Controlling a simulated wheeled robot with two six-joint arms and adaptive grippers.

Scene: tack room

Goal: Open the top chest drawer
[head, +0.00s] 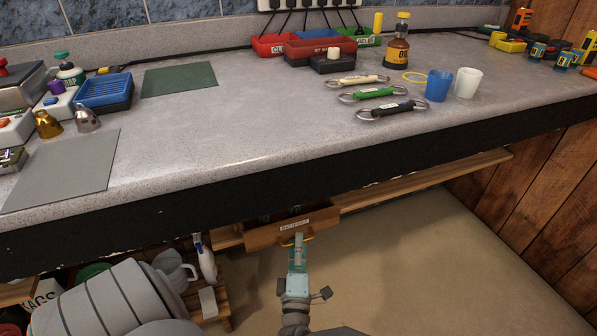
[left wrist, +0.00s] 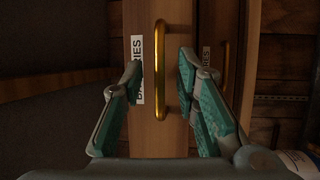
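The chest drawer (head: 270,235) sits under the counter. Its wooden front is labelled and stands out from the chest, with some dark interior showing behind it. In the left wrist view, the front (left wrist: 172,140) carries a brass bar handle (left wrist: 160,75) and a label ending in "RIES". My left gripper (head: 298,240) is at this handle. In the left wrist view its teal-padded fingers (left wrist: 161,72) are apart, one on each side of the handle, with gaps showing. A second labelled front with a brass handle (left wrist: 226,68) lies farther back. My right gripper is not in view.
The grey counter (head: 260,120) overhangs the drawer, with its dark front edge (head: 300,185) just above my arm. A wooden shelf (head: 430,178) runs to the right. A white spray bottle (head: 205,258) stands left of the drawer. The floor (head: 430,260) to the right is clear.

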